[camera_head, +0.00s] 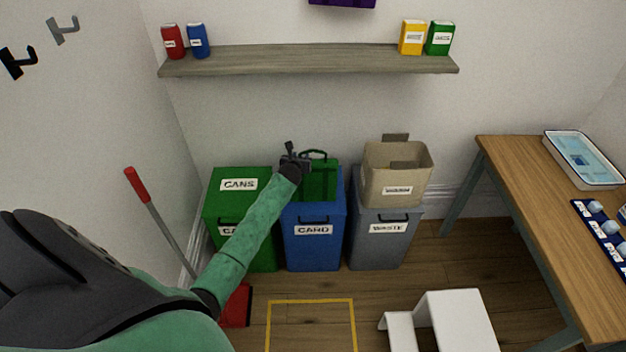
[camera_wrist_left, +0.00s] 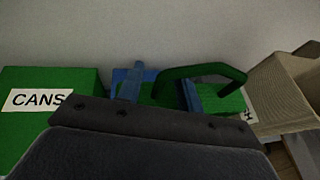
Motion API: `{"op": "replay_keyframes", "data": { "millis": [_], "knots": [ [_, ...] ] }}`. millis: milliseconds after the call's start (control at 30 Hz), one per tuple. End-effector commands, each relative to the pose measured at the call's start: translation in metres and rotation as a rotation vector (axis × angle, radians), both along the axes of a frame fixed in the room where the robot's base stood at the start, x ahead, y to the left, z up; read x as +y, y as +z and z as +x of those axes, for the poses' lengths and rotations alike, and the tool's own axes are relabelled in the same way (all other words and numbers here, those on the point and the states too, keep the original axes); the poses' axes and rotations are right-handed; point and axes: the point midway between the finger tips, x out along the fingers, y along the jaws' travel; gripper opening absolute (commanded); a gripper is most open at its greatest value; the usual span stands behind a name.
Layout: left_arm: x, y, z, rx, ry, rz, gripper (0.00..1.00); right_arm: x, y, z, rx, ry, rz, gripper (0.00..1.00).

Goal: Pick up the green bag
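The green bag (camera_head: 321,181) stands on top of the blue CARD bin (camera_head: 314,243), its dark green handle arched upward. My left gripper (camera_head: 292,152) is at the bag's upper left, close to the handle. In the left wrist view the gripper's two fingers (camera_wrist_left: 160,90) are apart. The left end of the bag's handle (camera_wrist_left: 205,70) shows between them, and the rest arches past the right finger. I cannot tell whether a finger touches it. Part of the bag is hidden behind the gripper. My right gripper is in neither view.
A green CANS bin (camera_head: 239,186) stands left of the bag. A grey WASTE bin (camera_head: 383,240) with an open cardboard box (camera_head: 396,185) on it stands right. A shelf (camera_head: 310,61) is above. A white step (camera_head: 455,320) and wooden table (camera_head: 520,190) are at right.

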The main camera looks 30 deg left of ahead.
Motion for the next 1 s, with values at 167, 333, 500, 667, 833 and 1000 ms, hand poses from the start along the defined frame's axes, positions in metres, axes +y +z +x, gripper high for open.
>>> {"op": "replay_keyframes", "data": {
  "millis": [167,333,500,667,833,1000],
  "knots": [
    [0.0045,-0.0045,0.0137,-0.001,0.001,-0.002,0.36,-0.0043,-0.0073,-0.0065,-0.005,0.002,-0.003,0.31],
    [0.0059,-0.0066,0.0159,-0.001,0.000,0.000,0.36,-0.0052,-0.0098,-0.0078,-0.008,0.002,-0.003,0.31],
    [0.0058,-0.0066,0.0157,-0.001,0.000,0.000,0.30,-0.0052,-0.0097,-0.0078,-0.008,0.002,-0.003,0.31],
    [0.0058,-0.0067,0.0156,-0.001,0.000,0.000,0.00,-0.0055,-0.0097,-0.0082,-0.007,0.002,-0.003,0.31],
    [0.0058,-0.0062,0.0157,-0.001,0.000,0.000,0.00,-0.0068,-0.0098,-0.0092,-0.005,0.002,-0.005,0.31],
    [0.0058,-0.0061,0.0157,-0.001,0.000,0.000,0.00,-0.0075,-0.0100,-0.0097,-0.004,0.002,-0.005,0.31]
  ]
}}
